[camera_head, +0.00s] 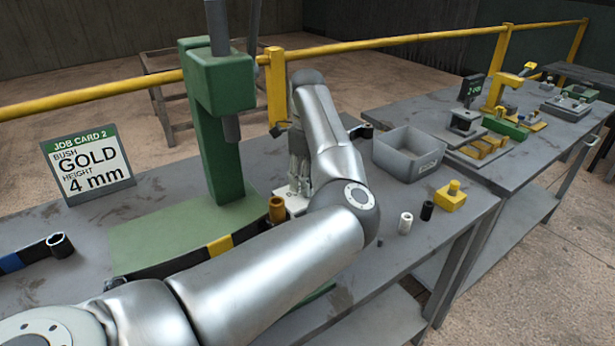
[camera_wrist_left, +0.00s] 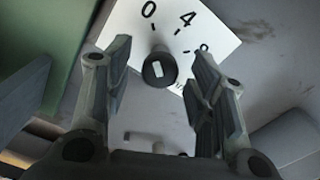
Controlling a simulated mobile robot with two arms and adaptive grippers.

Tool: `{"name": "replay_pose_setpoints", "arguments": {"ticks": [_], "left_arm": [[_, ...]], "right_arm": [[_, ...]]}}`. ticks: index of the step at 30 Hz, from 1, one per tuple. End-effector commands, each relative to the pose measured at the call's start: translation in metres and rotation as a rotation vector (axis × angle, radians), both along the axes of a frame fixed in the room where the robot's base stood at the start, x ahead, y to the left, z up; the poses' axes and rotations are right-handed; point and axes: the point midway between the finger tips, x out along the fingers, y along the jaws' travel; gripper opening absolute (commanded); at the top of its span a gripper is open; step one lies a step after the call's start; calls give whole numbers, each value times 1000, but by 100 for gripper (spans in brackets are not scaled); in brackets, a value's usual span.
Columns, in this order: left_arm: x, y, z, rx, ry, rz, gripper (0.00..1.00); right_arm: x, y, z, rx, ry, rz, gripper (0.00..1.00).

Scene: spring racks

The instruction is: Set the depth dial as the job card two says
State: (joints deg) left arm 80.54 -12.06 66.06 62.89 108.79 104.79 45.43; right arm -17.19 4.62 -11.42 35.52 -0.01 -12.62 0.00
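The job card two (camera_head: 88,165) stands at the left of the bench and reads bush gold, height 4 mm. The depth dial is a dark round knob (camera_wrist_left: 160,70) with a small white mark, on a white plate (camera_wrist_left: 215,35) lettered 0, 4 and a partly visible 8. In the head view the plate (camera_head: 296,203) shows beside the green press; my arm hides the knob. My left gripper (camera_wrist_left: 163,62) is open, its fingers on either side of the knob, with gaps visible. Which number the white mark faces, I cannot tell. My right gripper is not in view.
A green press (camera_head: 215,80) rises left of my left arm. A gold bush (camera_head: 276,209) is close to the arm. A white bush (camera_head: 405,222), a black bush (camera_head: 427,210), a yellow block (camera_head: 450,197) and a grey bin (camera_head: 408,152) stand to the right.

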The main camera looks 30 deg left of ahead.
Motion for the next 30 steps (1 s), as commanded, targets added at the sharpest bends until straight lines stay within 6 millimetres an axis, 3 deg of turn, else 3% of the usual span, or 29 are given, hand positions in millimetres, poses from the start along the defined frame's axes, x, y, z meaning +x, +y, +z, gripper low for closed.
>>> {"name": "replay_pose_setpoints", "arguments": {"ticks": [1, 11, 20, 30], "left_arm": [[0, 0, 0, 0, 0, 0, 45], [0, 0, 0, 0, 0, 0, 4], [0, 0, 1, 0, 0, -44, 4], [1, 0, 1, 0, -1, -274, 4]], "right_arm": [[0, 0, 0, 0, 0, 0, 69], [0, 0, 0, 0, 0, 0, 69], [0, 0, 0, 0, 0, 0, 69], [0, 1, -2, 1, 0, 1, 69]]}}
